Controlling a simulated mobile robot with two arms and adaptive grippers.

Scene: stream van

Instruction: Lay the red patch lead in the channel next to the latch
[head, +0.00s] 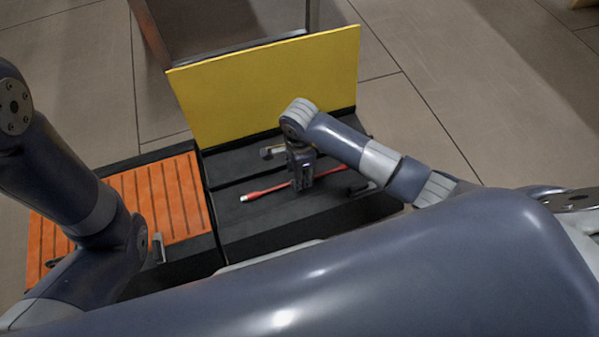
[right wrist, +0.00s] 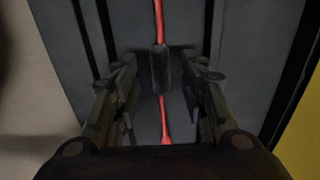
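The red patch lead (head: 263,191) lies across the dark ribbed deck (head: 230,221), with a pale tip at its left end. In the right wrist view the lead (right wrist: 158,15) runs lengthwise, with a black sleeve (right wrist: 161,70) at its middle. My right gripper (head: 301,186) points down over the lead. In the right wrist view my right gripper (right wrist: 163,82) has its fingers apart, one on each side of the sleeve, with gaps showing. A small metal piece (head: 271,152), perhaps the latch, sits near the yellow panel.
An upright yellow panel (head: 262,88) stands behind the deck. An orange slatted panel (head: 150,196) lies to the left. Dark grooves (right wrist: 83,35) run parallel to the lead. A small dark block (head: 359,188) is near the deck's right end.

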